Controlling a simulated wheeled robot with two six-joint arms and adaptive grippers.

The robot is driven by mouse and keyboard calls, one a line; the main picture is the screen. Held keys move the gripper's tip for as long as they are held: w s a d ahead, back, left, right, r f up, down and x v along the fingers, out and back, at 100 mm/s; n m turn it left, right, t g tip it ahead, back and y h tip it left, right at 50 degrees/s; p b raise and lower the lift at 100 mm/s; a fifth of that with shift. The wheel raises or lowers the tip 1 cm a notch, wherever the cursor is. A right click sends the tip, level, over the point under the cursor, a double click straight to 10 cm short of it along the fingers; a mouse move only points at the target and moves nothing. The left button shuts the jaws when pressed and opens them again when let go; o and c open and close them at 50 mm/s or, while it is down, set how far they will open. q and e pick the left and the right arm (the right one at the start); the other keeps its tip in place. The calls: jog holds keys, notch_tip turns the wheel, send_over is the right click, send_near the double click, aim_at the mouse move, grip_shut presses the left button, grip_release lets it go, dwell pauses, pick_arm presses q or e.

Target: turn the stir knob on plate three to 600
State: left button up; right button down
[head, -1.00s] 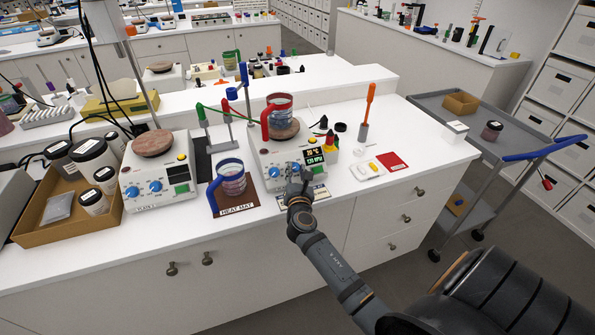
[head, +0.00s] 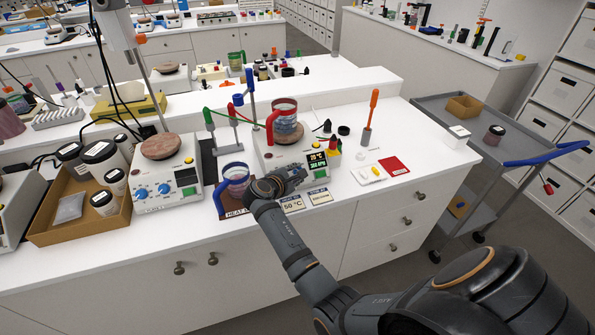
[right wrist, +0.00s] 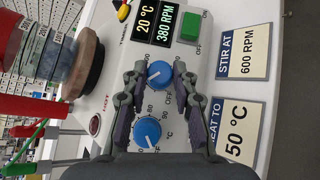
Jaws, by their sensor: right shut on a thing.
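A white hot plate (head: 270,152) with a round brown top stands right of centre in the head view; its number is not legible. Its display (right wrist: 158,22) reads 20 °C and 380 RPM in the right wrist view. My right gripper (right wrist: 158,72) is shut on the stir knob (right wrist: 159,75), the blue knob nearer the display, with a finger on each side. The blue heat knob (right wrist: 147,133) sits beside it, between the finger bases. In the head view my right gripper (head: 300,173) hides the knobs. My left gripper is not in view.
A beaker with a red holder (head: 284,120) stands on the plate. Cards in front read stir at 600 RPM (right wrist: 242,53) and 50 °C (right wrist: 236,128). A blue-handled beaker (head: 235,178) stands close left on the heat mat. Another hot plate (head: 165,185) is further left.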

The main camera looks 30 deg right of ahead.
jog(key=m+g+p, duration=0.1)
jog(key=m, duration=0.1)
jog(key=r+m+g+y+p, duration=0.1)
jog(key=m+g, duration=0.1)
jog(key=shift+w+y+p, duration=0.2)
jog(key=shift+y+p, duration=0.1)
jog(key=shift+p, duration=0.05)
jog(key=shift+d+m+g+y+p, duration=0.15)
jog(key=shift+m+g+y+p, duration=0.4)
jog(key=shift+m, duration=0.55)
jog(key=shift+w+f+m+g+y+p, duration=0.1)
jog(key=shift+m+g+y+p, duration=0.25)
jog(key=shift+m+y+p, duration=0.3)
jog(key=shift+m, duration=0.25)
jog(key=c, duration=1.1)
grip_release()
jog(key=shift+o, duration=0.2)
